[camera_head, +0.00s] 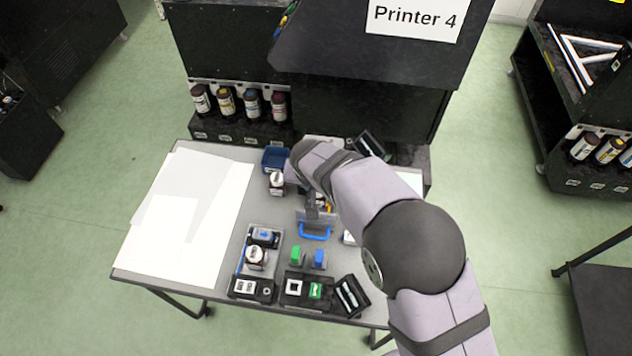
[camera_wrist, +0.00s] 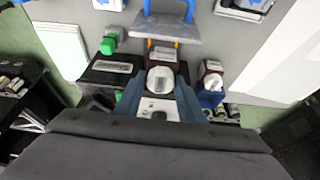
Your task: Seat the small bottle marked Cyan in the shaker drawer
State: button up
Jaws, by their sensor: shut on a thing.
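My gripper (camera_wrist: 157,88) points down over the table, its two dark blue fingers shut on a small bottle with a round white cap (camera_wrist: 160,80). Its label cannot be read, and my arm hides it in the head view. Next to it, toward the top of the wrist view, is a grey panel with a blue handle (camera_wrist: 165,29), possibly the shaker drawer; the panel also shows in the head view (camera_head: 312,217). Yellow parts sit between panel and bottle. Whether the bottle touches anything below is unclear. My gripper also shows partly in the head view (camera_head: 318,203).
Another white-capped bottle (camera_head: 277,184) stands left of my gripper, near a blue bin (camera_head: 275,160). A grey tray (camera_head: 276,232) holds another bottle (camera_head: 255,256). Green (camera_head: 296,255) and blue (camera_head: 319,258) items and black blocks fill the front. White paper (camera_head: 190,220) covers the left.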

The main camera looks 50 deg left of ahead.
jog(key=shift+f, duration=0.1)
jog(key=shift+f+b, duration=0.95)
jog(key=shift+f, duration=0.95)
jog(key=shift+f+b, duration=0.6)
jog(key=shift+b, duration=0.1)
jog(key=shift+f+b, duration=0.65)
jog(key=shift+b, duration=0.8)
dwell(1.2)
dwell(0.3)
jog(key=o, duration=1.6)
jog(key=shift+r, duration=0.1)
jog(key=shift+r+p, duration=1.95)
jog(key=shift+r, duration=1.45)
